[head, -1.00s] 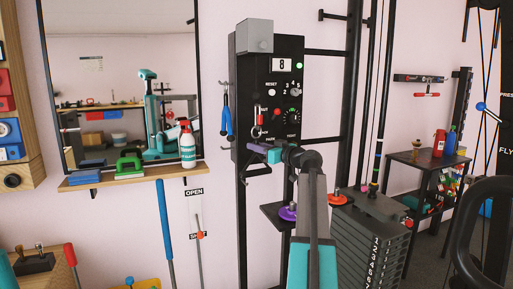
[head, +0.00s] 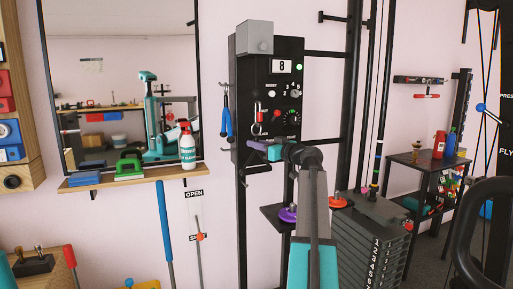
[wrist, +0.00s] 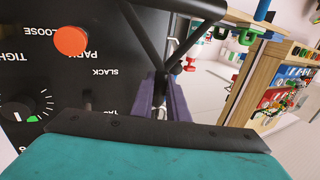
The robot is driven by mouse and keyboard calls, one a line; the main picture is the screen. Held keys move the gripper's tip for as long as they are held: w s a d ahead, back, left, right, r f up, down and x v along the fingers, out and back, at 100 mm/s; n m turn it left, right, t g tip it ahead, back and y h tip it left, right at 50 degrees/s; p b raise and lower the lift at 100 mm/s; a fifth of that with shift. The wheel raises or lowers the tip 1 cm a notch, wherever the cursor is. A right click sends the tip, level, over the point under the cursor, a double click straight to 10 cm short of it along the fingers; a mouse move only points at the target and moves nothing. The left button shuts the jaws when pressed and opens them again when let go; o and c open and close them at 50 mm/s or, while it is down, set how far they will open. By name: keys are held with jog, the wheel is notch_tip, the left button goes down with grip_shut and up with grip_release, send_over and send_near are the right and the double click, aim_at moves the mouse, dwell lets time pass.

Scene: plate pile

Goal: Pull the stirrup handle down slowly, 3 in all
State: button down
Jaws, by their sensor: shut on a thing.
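The stirrup handle is a black metal frame with a crossbar, seen hanging in front of the black control panel (head: 285,72). In the head view its black frame (head: 260,169) shows just below my jaws. In the wrist view its dark struts (wrist: 185,8) spread from the jaw area. The grip itself is mostly hidden by the fingers.
A wooden shelf (head: 130,178) with a spray bottle (head: 187,149) is left. A black curved bar (head: 470,235) is at the right edge.

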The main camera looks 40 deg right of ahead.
aim_at(256, 122)
dwell(0.4)
jog(key=shift+r, duration=1.05)
jog(key=shift+r+p, duration=0.5)
jog(key=shift+r, duration=0.75)
jog(key=shift+r, duration=1.05)
jog(key=shift+r+p, duration=0.5)
jog(key=shift+r, duration=0.75)
